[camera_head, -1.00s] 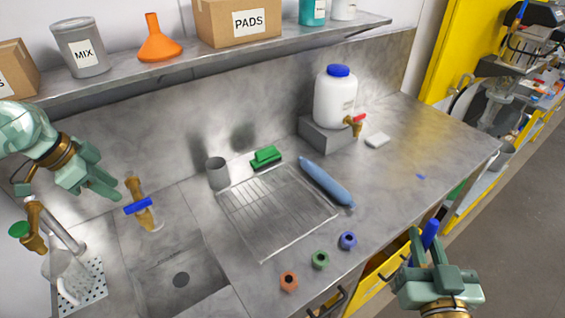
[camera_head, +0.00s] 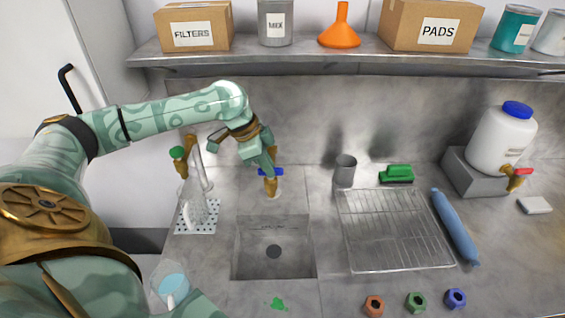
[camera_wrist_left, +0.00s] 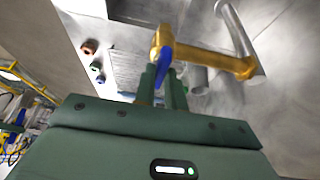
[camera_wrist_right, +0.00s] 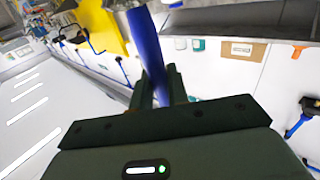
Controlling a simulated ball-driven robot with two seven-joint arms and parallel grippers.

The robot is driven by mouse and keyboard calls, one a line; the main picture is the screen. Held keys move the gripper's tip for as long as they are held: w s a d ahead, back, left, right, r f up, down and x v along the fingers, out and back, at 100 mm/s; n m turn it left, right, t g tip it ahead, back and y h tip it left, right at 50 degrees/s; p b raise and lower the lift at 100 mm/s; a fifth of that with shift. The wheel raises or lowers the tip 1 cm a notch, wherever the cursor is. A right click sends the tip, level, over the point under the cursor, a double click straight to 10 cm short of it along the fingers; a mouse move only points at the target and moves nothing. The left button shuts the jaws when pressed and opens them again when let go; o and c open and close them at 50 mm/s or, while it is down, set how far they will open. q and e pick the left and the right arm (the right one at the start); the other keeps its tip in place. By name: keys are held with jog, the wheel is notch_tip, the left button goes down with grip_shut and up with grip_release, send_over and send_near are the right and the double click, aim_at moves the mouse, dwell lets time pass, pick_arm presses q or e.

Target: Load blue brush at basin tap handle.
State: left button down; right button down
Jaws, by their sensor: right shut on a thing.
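The basin tap (camera_head: 270,185) stands behind the sink basin with a blue lever handle (camera_head: 265,171). It also shows in the left wrist view, with its brass body (camera_wrist_left: 205,57) and blue handle (camera_wrist_left: 164,58). My left gripper (camera_head: 268,160) is at the handle from above. In the left wrist view its fingers (camera_wrist_left: 162,85) stand slightly apart, with the blue handle at and between their tips. My right gripper (camera_wrist_right: 158,85) shows only in its wrist view. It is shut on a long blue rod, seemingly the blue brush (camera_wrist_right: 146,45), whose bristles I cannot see.
A grey cup (camera_head: 345,172), green brush (camera_head: 397,173), wire rack (camera_head: 392,230) and blue cylinder (camera_head: 455,228) lie to the right. Coloured nuts line the front edge. A loaded shelf (camera_head: 340,63) runs above.

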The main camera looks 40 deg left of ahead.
pick_arm(q)
jog(key=shift+r+p, duration=0.2)
jog(key=shift+p, duration=0.1)
pick_arm(e)
jog(key=shift+r, duration=0.4)
pick_arm(q)
jog(key=n+p, duration=0.1)
jog(key=p, duration=0.5)
jog(key=n+y+p, duration=0.1)
jog(key=p, duration=0.5)
jog(key=shift+r+n+t, duration=0.25)
jog(key=shift+n+t, duration=0.05)
jog(key=shift+n, duration=0.1)
pick_arm(e)
notch_tip(320, 180, up, 12)
jog(key=shift+r, duration=0.15)
pick_arm(q)
jog(key=shift+f+p, duration=0.1)
jog(key=shift+p, duration=0.25)
pick_arm(e)
jog(key=shift+r, duration=0.35)
pick_arm(q)
jog(key=shift+f+n, duration=0.2)
jog(key=shift+n, duration=0.1)
pick_arm(e)
jog(key=shift+r, duration=0.1)
pick_arm(q)
jog(key=c, duration=1.5)
grip_release()
jog(key=shift+o, duration=0.2)
